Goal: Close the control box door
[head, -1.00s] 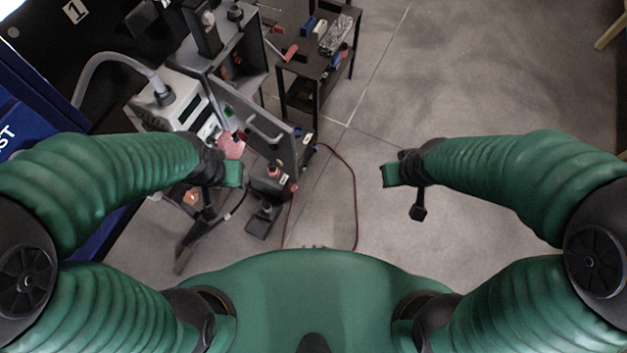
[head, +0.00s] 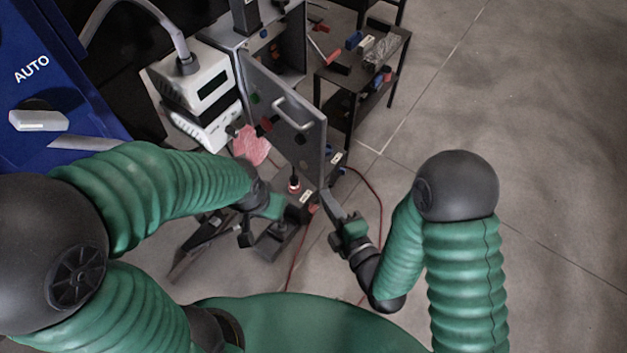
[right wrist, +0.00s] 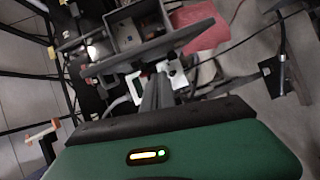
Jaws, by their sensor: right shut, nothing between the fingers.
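The control box door (head: 282,115) is a grey panel with a pale handle (head: 293,112). It stands swung open from the grey control box (head: 290,45), whose inside shows behind it. My right gripper (head: 328,196) is shut and empty, just in front of the door's lower free edge; I cannot tell whether it touches. In the right wrist view the open box (right wrist: 135,28) and the door (right wrist: 150,48) show beyond my right gripper (right wrist: 157,88). My left gripper (head: 275,208) is below and left of the door; its fingers are not clear.
A black shelf (head: 350,85) with small tools stands right of the box. White instruments (head: 200,88) and a blue AUTO panel (head: 45,85) are at left. A red cable (head: 378,200) runs over the floor. The floor at right is clear.

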